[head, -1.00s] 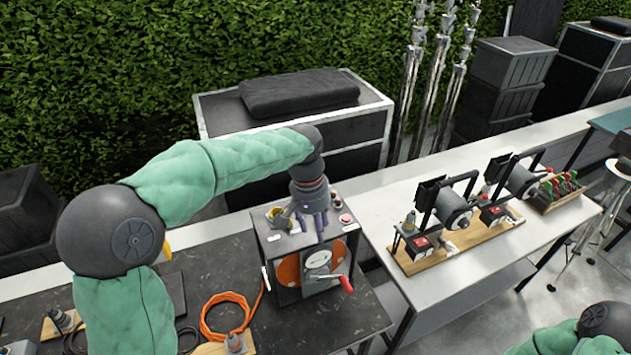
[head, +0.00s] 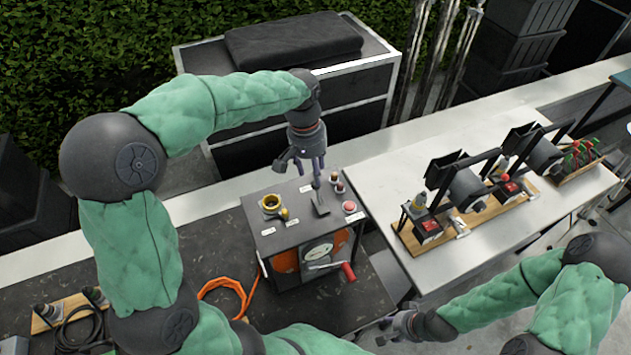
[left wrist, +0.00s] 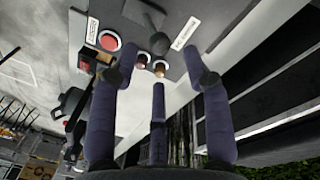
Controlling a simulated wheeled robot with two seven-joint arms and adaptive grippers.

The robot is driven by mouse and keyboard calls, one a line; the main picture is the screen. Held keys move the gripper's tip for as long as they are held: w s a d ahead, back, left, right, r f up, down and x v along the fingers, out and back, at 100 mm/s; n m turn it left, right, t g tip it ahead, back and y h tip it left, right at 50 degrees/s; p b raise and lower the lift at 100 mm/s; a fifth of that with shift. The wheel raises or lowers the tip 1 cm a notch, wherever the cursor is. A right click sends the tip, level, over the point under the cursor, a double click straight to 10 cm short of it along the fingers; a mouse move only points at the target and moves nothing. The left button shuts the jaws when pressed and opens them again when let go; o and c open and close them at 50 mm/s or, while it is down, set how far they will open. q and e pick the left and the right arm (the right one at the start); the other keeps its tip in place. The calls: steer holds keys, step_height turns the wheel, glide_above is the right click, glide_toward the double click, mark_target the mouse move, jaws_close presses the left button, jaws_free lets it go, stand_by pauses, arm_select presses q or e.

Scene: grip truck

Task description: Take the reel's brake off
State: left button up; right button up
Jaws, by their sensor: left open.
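The reel box (head: 272,240) is a dark grey box on the black table, with an orange reel (head: 340,244) behind its front plate and a red-handled crank (head: 348,271). On its top, a black lever (head: 320,206) shows near the middle; it is partly in view at the top of the left wrist view (left wrist: 150,12). My left gripper (head: 308,178) is open and empty above the back of the box top, behind the lever. In the left wrist view its fingers (left wrist: 160,70) spread around two small knobs (left wrist: 150,65), with contact unclear. My right gripper (head: 384,331) is low, right of the box.
An orange cable (head: 228,284) lies left of the box. A white table (head: 425,165) with lamps on a wooden board stands to the right. A black case (head: 365,95) stands behind.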

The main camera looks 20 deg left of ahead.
mark_target(318, 194)
arm_select(q)
steer(key=f, duration=0.6)
steer(key=shift+w+d+f, duration=0.2)
steer(key=shift+d+f, duration=0.1)
steer(key=shift+f, duration=0.05)
steer(key=shift+s+d+r, duration=0.1)
steer(key=shift+s+r, duration=0.05)
jaws_close()
